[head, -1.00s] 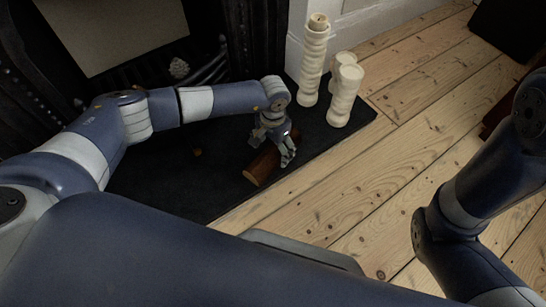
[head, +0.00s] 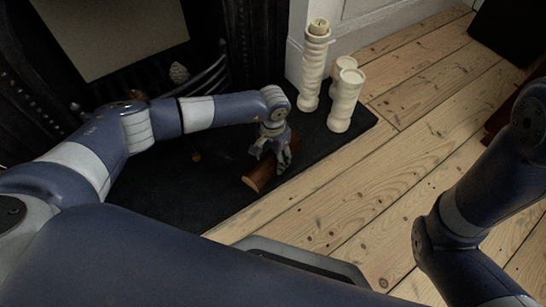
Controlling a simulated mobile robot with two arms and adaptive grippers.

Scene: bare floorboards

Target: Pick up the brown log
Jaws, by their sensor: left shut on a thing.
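The brown log (head: 256,177) lies low over the dark hearth slab, slanting from lower left to upper right. Its near cut end faces me. My left gripper (head: 272,163) comes down over the log from above, with its fingers around the log's middle, shut on it. The fingers hide part of the log's upper side. I cannot tell whether the log touches the slab. My right arm shows at the right edge, but its gripper is out of the picture.
Several cream candle pillars stand on the slab's right end, the tallest (head: 313,68) behind a shorter one (head: 345,100). The black fireplace with its grate (head: 205,85) is behind my left arm. Bare floorboards (head: 400,170) lie clear to the right.

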